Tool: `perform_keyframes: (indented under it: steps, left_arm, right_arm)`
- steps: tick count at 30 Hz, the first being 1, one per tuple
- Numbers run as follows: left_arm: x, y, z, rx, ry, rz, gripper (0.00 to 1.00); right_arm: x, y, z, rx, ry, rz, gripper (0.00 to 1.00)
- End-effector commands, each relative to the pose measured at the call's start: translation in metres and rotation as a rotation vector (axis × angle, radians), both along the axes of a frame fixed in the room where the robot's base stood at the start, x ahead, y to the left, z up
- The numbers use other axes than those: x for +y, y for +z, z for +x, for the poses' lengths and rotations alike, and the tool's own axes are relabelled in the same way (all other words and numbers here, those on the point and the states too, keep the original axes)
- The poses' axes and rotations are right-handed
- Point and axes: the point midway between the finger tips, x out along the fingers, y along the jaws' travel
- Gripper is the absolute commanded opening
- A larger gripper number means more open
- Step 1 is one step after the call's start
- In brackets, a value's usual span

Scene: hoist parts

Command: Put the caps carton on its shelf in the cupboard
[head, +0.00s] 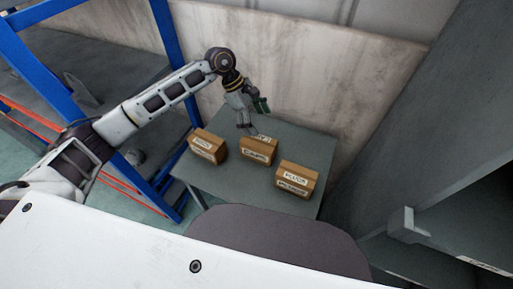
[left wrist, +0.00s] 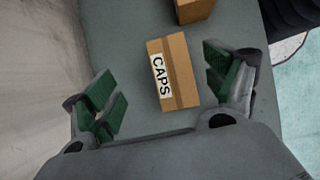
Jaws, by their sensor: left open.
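The caps carton (head: 258,152) is a brown box with a white CAPS label, the middle one of three on a grey table (head: 235,185). In the left wrist view the caps carton (left wrist: 180,65) shows between the spread green finger pads, seen from above. My left gripper (head: 252,115) is open, above and just behind the carton in the head view. It also shows in the left wrist view (left wrist: 163,95), with nothing held. I cannot tell whether a finger touches the carton. My right gripper is not in view.
A carton with a hard-to-read label (head: 208,147) stands to the left, and a carton labelled like PLUGS (head: 296,180) to the right. A blue frame (head: 165,30) is at left. A tall grey structure (head: 425,120), perhaps the cupboard, stands at right. A wall is behind the table.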

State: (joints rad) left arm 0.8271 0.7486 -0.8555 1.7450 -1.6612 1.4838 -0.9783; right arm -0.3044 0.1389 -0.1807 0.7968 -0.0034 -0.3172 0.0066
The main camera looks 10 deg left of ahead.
Motion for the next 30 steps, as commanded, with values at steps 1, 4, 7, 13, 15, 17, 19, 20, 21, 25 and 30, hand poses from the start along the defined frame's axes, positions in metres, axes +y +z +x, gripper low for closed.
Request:
perform_keyframes:
  steps: [1,4,7,13,15,17,19,20,21,25,30]
  left_arm:
    - [0.007,-0.004,-0.001,0.001,-0.005,0.032,0.86]
    - [0.019,-0.008,-0.002,0.006,-0.013,0.082,0.86]
    - [0.026,-0.011,-0.003,0.007,-0.016,0.110,0.86]
    - [0.028,-0.011,-0.003,0.009,-0.018,0.120,0.86]
    - [0.028,-0.011,-0.003,0.009,-0.018,0.120,0.86]
    - [0.028,-0.011,-0.003,0.009,-0.018,0.119,0.86]
    - [0.027,-0.012,-0.003,0.009,-0.018,0.119,0.86]
    - [0.027,-0.012,-0.003,0.009,-0.018,0.119,0.86]
    - [0.026,-0.014,-0.003,0.009,-0.018,0.118,0.86]
    - [0.023,-0.022,-0.004,0.011,-0.017,0.117,0.86]
    - [0.015,-0.040,-0.006,0.011,-0.018,0.118,0.86]
  right_arm:
    - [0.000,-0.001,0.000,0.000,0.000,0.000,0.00]
    - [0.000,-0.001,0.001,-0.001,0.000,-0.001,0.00]
    - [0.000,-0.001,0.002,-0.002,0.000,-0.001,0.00]
    - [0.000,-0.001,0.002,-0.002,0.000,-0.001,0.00]
    - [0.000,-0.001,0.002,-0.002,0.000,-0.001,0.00]
    - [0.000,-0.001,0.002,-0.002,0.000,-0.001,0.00]
    - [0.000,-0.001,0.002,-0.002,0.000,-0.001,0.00]
    - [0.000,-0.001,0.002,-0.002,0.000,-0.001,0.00]
    - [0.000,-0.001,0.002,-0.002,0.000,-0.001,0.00]
    - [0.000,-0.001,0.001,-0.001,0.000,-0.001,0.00]
    - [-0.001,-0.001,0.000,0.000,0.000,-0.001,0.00]
